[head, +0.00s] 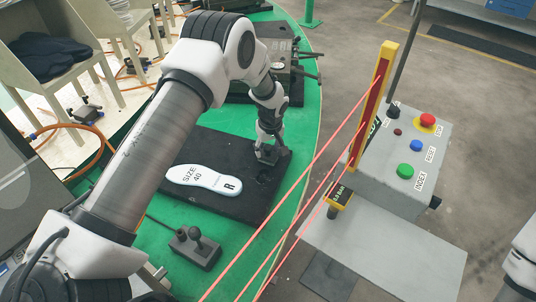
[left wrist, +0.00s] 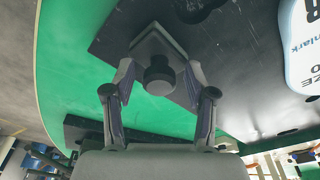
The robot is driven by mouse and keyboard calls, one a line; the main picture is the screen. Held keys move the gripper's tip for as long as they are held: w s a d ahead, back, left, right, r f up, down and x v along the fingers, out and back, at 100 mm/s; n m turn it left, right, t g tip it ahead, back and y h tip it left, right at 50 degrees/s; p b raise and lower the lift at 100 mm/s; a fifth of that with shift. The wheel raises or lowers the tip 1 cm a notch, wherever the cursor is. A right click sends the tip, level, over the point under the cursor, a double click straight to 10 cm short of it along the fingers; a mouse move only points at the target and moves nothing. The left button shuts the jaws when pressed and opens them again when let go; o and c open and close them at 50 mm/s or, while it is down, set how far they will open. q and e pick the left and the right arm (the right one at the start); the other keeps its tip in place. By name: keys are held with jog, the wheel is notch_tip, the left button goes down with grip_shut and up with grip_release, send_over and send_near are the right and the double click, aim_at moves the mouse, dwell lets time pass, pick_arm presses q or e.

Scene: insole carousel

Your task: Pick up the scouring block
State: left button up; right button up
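The scouring block is a dark grey, flat, squarish block (head: 266,156) with a round dark knob on top. It lies at the right end of the black mat (head: 240,208), beside the white insole. In the left wrist view, the block (left wrist: 153,43) and its knob show between the fingers of my left gripper (left wrist: 159,68). The gripper is open, with a gap visible on each side of the knob. The fingertips are close to the block's edges; contact is unclear. In the head view, my left gripper (head: 268,143) points down over the block. My right gripper is not in view.
The white insole marked "SIZE 40" (head: 203,181) lies on the mat. A small dark block with a ball knob (head: 195,247) stands nearer on the green surface. A dark fixture (head: 280,60) is behind. Red lines, a yellow post (head: 383,75) and a button box (head: 405,150) stand right.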

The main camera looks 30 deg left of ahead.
aim_at(268, 145)
pick_arm(q)
grip_shut()
jog(key=shift+w+r+b, duration=0.15)
jog(key=shift+r+b, duration=0.15)
jog(key=shift+r, duration=0.1)
notch_tip(268, 145, up, 2)
jog(key=shift+r+b, duration=0.15)
jog(key=shift+b, duration=0.25)
jog(key=s+d+r+b, duration=0.1)
jog(key=s+d+b, duration=0.1)
jog(key=s+d, duration=0.8)
jog(key=s, duration=0.2)
jog(key=shift+s+r, duration=0.35)
jog(key=shift+r, duration=0.05)
jog(key=shift+c, duration=1.6)
grip_release()
jog(key=c, duration=0.4)
jog(key=shift+f, duration=0.1)
